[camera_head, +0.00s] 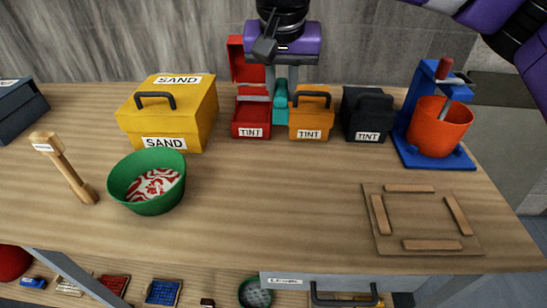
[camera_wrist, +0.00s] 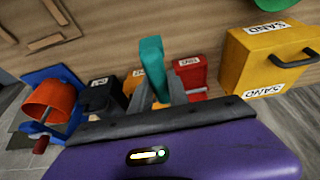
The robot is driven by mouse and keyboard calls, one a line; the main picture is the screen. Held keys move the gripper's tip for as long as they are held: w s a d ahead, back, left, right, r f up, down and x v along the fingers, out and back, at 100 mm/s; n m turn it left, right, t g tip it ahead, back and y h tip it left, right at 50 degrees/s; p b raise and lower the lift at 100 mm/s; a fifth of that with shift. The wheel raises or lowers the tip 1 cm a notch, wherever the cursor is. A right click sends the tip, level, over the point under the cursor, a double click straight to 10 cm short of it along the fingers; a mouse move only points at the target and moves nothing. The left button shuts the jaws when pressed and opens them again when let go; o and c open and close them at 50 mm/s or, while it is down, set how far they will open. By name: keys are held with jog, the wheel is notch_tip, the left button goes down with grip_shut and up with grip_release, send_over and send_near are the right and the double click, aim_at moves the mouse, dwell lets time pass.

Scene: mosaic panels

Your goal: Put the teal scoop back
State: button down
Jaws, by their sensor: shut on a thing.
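The teal scoop (camera_head: 281,101) is held in my gripper (camera_head: 282,78) and hangs down at the gap between the red and orange TINT boxes. It also shows in the wrist view (camera_wrist: 152,62), between the fingers of my gripper (camera_wrist: 165,92). The red TINT box (camera_head: 251,120) has its lid (camera_head: 243,62) raised. The orange TINT box (camera_head: 311,120) and black TINT box (camera_head: 367,115) look closed. I cannot tell whether the scoop touches a box.
A yellow SAND box (camera_head: 168,115) stands left, behind a green bowl (camera_head: 147,203) with red-and-white contents. A wooden mallet (camera_head: 66,170) is further left. An orange bucket (camera_head: 440,127) in a blue stand (camera_head: 410,140) is right. A wooden frame (camera_head: 375,245) lies front right. The table's middle is clear.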

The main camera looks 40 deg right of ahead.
notch_tip(320, 180, down, 18)
jog(key=shift+f+p, duration=0.2)
jog(key=shift+p, duration=0.15)
jog(key=shift+f+b, duration=0.15)
jog(key=shift+b, duration=0.15)
jog(key=c, duration=1.3)
grip_release()
jog(key=shift+o, duration=0.2)
jog(key=shift+s+r+p, duration=0.1)
jog(key=shift+r+p, duration=0.25)
jog(key=shift+p, duration=0.05)
jog(key=v, duration=1.1)
jog(key=shift+r+b, duration=0.3)
jog(key=shift+s+a, duration=0.1)
jog(key=shift+a, duration=0.05)
